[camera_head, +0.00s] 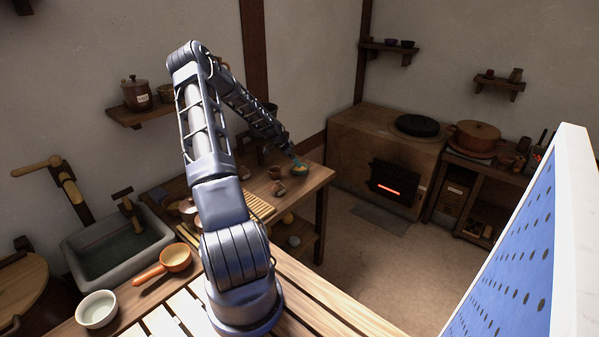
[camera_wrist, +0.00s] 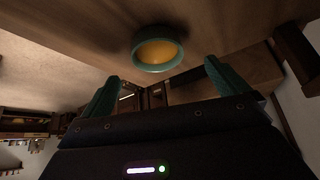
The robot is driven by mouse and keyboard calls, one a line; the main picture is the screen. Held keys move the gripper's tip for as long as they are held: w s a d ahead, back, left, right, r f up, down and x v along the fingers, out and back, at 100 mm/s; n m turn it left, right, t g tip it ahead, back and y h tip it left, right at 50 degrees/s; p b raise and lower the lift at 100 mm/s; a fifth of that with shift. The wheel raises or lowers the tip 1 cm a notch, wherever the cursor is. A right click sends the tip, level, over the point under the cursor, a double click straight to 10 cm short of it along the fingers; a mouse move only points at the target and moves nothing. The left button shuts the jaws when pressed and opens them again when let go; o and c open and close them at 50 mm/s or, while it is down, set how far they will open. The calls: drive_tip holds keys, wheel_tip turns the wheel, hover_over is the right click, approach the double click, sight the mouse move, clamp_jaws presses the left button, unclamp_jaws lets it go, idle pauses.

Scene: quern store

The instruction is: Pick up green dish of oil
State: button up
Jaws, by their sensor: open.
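The green dish of oil (camera_wrist: 158,50) is a small round dish with a green rim and yellow-orange oil inside. In the wrist view it sits on the wooden surface, upper middle, just beyond and between my gripper's (camera_wrist: 161,70) two spread teal fingers. The fingers are apart and nothing is between them. In the head view the dish (camera_head: 301,170) stands near the right end of the far wooden table (camera_head: 318,180), with my gripper (camera_head: 294,160) right at it. The arm's end partly covers this spot, so I cannot tell if they touch.
A small brown cup (camera_head: 275,173) stands left of the dish on the same table, with a slatted rack (camera_head: 259,206) nearer me. A lit stove (camera_head: 385,150) stands behind to the right. A sink (camera_head: 110,250), white bowl (camera_head: 96,309) and orange-handled pan (camera_head: 175,257) are at left.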

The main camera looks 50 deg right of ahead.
sight(301, 169)
drive_tip(key=shift+s+x, duration=0.1)
drive_tip(key=shift+x, duration=1.45)
drive_tip(key=shift+s+x, duration=0.15)
drive_tip(key=shift+x, duration=1.4)
drive_tip(key=shift+a, duration=0.1)
drive_tip(key=c, duration=1.1)
drive_tip(key=shift+c, duration=0.2)
